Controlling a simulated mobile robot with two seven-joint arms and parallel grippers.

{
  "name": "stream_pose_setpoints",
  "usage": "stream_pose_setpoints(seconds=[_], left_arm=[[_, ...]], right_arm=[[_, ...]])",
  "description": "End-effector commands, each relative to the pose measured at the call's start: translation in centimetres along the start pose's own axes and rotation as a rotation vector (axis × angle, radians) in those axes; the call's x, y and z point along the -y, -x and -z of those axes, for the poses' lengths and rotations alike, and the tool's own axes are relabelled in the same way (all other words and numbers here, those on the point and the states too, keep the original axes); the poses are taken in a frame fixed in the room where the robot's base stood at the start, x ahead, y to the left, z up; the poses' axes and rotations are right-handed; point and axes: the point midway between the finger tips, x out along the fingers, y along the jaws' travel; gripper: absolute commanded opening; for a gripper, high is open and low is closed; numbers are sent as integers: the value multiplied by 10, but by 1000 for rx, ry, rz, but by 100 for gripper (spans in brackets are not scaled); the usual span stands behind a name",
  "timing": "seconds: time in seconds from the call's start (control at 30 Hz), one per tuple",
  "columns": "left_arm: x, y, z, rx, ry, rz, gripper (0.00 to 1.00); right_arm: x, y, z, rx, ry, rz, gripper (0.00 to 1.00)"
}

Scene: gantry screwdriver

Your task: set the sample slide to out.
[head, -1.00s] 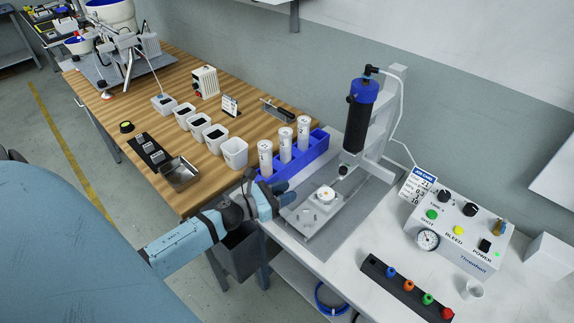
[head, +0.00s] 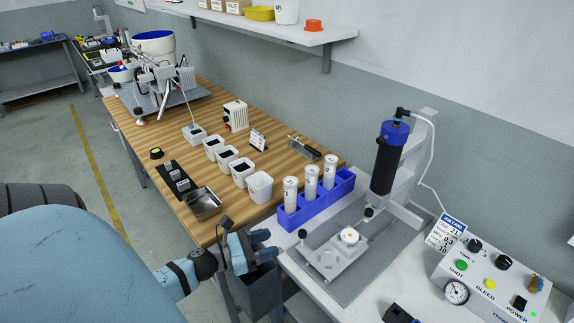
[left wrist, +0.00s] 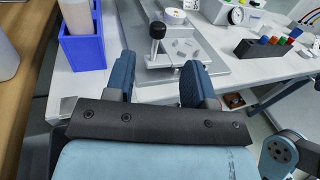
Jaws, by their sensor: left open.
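The sample slide (head: 333,258) is a light metal plate with a round white sample on it. It lies on a grey mat below the upright black dispenser barrel with a blue cap (head: 388,158). A black ball knob (head: 302,234) stands at its left end; the knob shows larger in the left wrist view (left wrist: 157,30). My left gripper (head: 255,250) is beside the bench edge, left of the slide and apart from it. In the left wrist view its two fingers (left wrist: 158,80) are spread and empty, with the knob beyond them. My right gripper is in neither view.
A blue rack (head: 318,205) with white tubes stands behind the slide. The control box (head: 485,285) with buttons and a gauge is at the right. White cups (head: 259,187) and a metal tray (head: 203,203) stand on the wooden table. A grey bin (head: 255,290) is below the bench edge.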

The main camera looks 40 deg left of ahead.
Motion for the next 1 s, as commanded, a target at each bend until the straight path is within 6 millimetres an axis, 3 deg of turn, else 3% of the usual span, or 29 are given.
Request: stream_pose_setpoints(seconds=[0.23, 1.0], left_arm=[[0, 24, 0, 0, 0, 1, 50], [0, 25, 0, 0, 0, 0, 50]], right_arm=[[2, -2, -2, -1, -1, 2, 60], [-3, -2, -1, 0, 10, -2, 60]])
